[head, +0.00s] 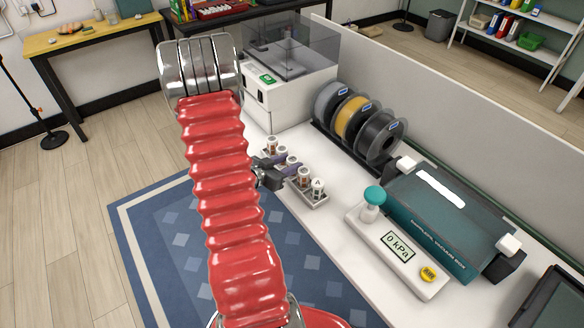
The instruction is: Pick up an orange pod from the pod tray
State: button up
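The pod tray (322,201) is a narrow grey rack on the white bench, right of my red arm in the head view. Several small pods with pale caps and brownish bodies stand upright in a row in it. The front pod (317,188) carries an "A" on its cap. Another pod (272,144) stands at the far end. No pod's colour reads clearly as orange at this size. My gripper (288,166) is at the tray's middle, its two dark fingers apart and pointing right among the pods. I cannot tell whether they touch a pod. My arm hides the gripper's left side.
A white machine with a clear cover (290,95) stands behind the tray. Filament spools (355,120) stand to its right along a grey partition. Bare bench lies between tray and spools.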

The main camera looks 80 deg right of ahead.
dwell(0.4)
jog(key=c, duration=0.8)
jog(key=shift+c, duration=0.2)
notch_tip(320, 180, up, 10)
dwell(0.5)
dwell(0.4)
